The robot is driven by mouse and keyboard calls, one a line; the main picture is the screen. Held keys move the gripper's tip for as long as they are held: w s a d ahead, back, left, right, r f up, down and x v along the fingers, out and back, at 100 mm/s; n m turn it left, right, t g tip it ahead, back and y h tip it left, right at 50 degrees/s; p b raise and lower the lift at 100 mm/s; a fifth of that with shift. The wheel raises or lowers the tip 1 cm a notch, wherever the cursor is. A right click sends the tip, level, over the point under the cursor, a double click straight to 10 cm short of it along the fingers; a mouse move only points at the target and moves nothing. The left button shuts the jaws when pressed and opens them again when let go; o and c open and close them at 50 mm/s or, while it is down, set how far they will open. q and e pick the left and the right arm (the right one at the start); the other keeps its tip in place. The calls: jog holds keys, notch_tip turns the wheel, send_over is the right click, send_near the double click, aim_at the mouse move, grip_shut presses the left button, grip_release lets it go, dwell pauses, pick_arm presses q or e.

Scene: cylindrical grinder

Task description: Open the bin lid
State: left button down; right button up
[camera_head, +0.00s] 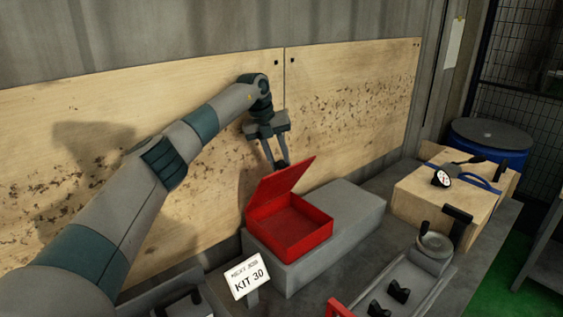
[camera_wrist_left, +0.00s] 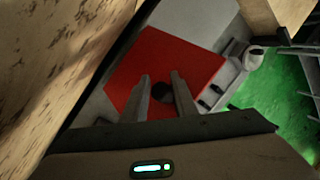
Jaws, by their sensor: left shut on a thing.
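The red bin (camera_head: 318,240) sits on a grey block, and its inside shows in the head view. Its red lid (camera_head: 278,189) stands tilted up, hinged along the bin's back left side. My left gripper (camera_head: 277,162) is behind the raised lid's upper edge, with its fingers pointing down. In the left wrist view, the fingers (camera_wrist_left: 161,80) lie over the red lid (camera_wrist_left: 135,68), on either side of a dark round knob (camera_wrist_left: 161,92). The gripper is shut on this knob; the contact itself is partly hidden. My right gripper is in neither view.
The grey block (camera_head: 355,212) rests on the bench before a stained wooden panel (camera_head: 350,90). A KIT 30 sign (camera_head: 248,278) stands in front. A wooden box (camera_head: 430,205) and a blue barrel (camera_head: 490,140) are at the right. A grey fixture (camera_head: 415,285) is at the front right.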

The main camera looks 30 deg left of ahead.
pick_arm(q)
jog(key=shift+s+a+f, duration=0.15)
jog(key=shift+a+f, duration=0.2)
jog(key=shift+a, duration=0.15)
jog(key=c, duration=1.6)
grip_release()
jog(key=shift+f, duration=0.1)
jog(key=shift+o, duration=0.4)
jog(key=shift+s+a, duration=0.15)
jog(key=shift+a, duration=0.15)
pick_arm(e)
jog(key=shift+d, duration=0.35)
pick_arm(q)
jog(key=shift+d, duration=0.2)
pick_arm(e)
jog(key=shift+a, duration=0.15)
